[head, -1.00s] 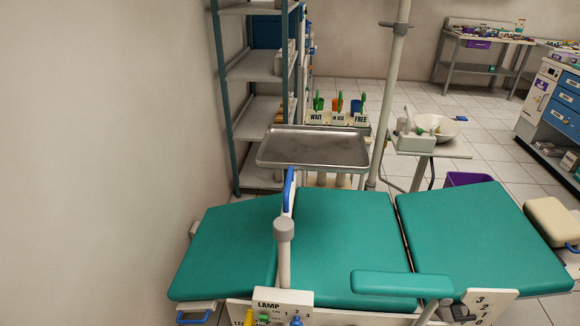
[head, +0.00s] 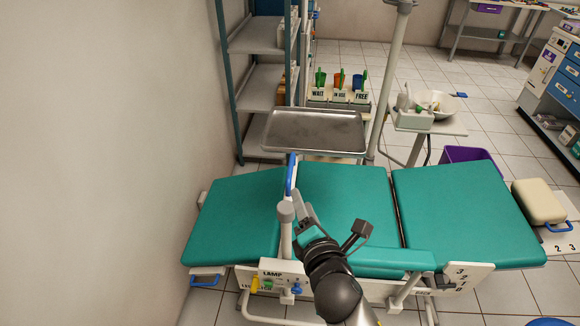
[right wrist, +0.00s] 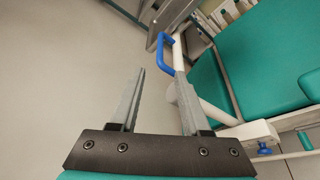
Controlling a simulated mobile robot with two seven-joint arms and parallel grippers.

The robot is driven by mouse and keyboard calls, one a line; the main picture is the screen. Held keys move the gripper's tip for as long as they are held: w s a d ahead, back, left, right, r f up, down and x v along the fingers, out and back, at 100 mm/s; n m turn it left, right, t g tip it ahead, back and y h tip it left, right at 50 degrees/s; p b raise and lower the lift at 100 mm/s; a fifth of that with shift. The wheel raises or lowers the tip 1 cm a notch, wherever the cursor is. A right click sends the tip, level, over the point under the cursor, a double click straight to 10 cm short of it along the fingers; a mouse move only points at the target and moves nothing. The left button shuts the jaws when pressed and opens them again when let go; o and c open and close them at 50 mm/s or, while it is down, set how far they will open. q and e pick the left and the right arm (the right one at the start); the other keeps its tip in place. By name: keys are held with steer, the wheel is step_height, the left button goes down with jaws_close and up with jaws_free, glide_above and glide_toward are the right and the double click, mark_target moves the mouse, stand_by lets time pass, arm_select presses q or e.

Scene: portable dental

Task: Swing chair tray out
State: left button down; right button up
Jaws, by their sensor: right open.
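The metal chair tray (head: 315,132) is over the far side of the green dental chair (head: 345,195), empty. A blue handle (head: 291,175) stands on the pale tray arm (head: 286,232) near the chair's left part. The blue handle also shows in the right wrist view (right wrist: 164,52), beyond the fingertips. My right gripper (head: 307,213) is over the near side of the chair, just right of the pale post. In the right wrist view the right gripper (right wrist: 163,80) is open and empty, its fingers apart, pointing toward the handle without touching it. My left gripper is not in view.
A control panel marked LAMP (head: 285,272) is on the chair's near side. A green armrest (head: 405,259) lies right of my gripper. A shelf (head: 262,88) and a wall are at the left. A side stand with a bowl (head: 440,103) is behind the chair.

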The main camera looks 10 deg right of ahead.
mark_target(290, 168)
steer(key=b+x, duration=0.2)
steer(key=x, duration=1.2)
steer(key=shift+w+f+b, duration=0.15)
steer(key=shift+w+b, duration=0.05)
steer(key=shift+b, duration=0.1)
jaws_close()
stand_by(0.9)
